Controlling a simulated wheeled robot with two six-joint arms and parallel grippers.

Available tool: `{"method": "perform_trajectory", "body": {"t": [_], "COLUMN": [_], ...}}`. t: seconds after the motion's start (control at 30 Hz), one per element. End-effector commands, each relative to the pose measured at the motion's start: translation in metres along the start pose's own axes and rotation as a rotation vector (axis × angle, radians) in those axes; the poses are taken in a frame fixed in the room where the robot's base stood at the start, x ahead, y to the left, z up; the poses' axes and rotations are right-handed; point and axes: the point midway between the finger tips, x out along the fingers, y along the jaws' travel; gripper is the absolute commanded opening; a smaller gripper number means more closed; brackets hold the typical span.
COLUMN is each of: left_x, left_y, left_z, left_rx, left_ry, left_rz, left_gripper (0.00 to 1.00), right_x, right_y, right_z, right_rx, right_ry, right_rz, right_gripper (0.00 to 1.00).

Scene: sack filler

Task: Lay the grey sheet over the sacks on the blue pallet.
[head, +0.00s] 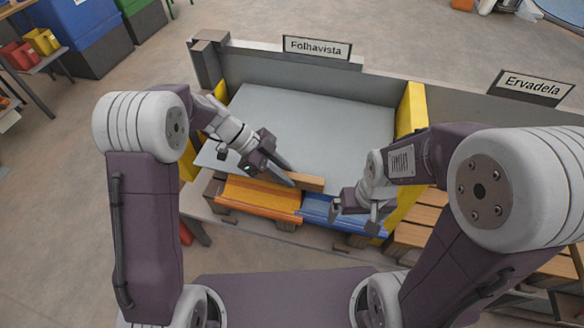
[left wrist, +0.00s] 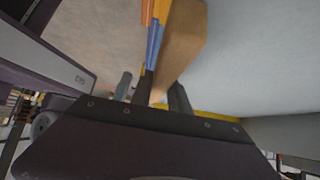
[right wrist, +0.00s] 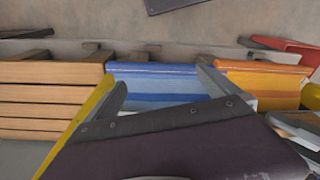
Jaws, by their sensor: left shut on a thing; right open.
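The grey sheet (head: 310,125) lies spread between the yellow side panels, covering the rear of the load. A wooden bar (head: 308,182) runs along its front edge; it also shows in the left wrist view (left wrist: 183,55), beside the sheet (left wrist: 265,60). My left gripper (head: 288,178) is shut on this bar. In front, an orange sack (head: 258,198) and a blue sack (head: 322,207) show uncovered. My right gripper (head: 357,213) is open and empty by the blue sack, which also shows in the right wrist view (right wrist: 155,82). I cannot make out the pallet's blue colour.
Yellow panels (head: 411,108) flank the load, with a grey wall behind bearing a "Folhavista" sign (head: 317,48). A slatted wooden pallet (head: 418,218) is at right, near an "Ervadela" sign (head: 531,87).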

Motion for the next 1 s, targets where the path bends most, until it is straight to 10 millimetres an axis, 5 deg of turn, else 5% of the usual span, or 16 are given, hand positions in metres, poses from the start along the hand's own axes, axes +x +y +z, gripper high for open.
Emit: {"method": "perform_trajectory", "body": {"t": [0.2, 0.73, 0.77, 0.83, 1.0], "left_x": [0.022, 0.032, 0.032, 0.032, 0.032], "left_y": [0.005, -0.002, -0.002, -0.002, -0.002], "left_z": [0.029, 0.033, 0.033, 0.033, 0.033], "left_rx": [0.003, 0.001, 0.001, 0.001, 0.001], "left_ry": [0.001, 0.001, 0.001, 0.001, 0.001], "left_rz": [0.003, -0.001, -0.001, -0.001, 0.000], "left_gripper": [0.00, 0.00, 0.24, 0.44, 0.47], "right_x": [0.025, 0.037, 0.037, 0.037, 0.037], "right_y": [0.001, 0.001, 0.001, 0.001, 0.001], "right_z": [0.002, 0.004, 0.004, 0.004, 0.004], "right_rx": [0.000, 0.000, 0.000, 0.000, 0.000], "right_ry": [0.000, 0.000, 0.000, 0.000, 0.000], "right_rz": [0.000, 0.000, 0.000, 0.000, 0.000], "right_gripper": [1.00, 1.00, 1.00, 1.00, 1.00]}}
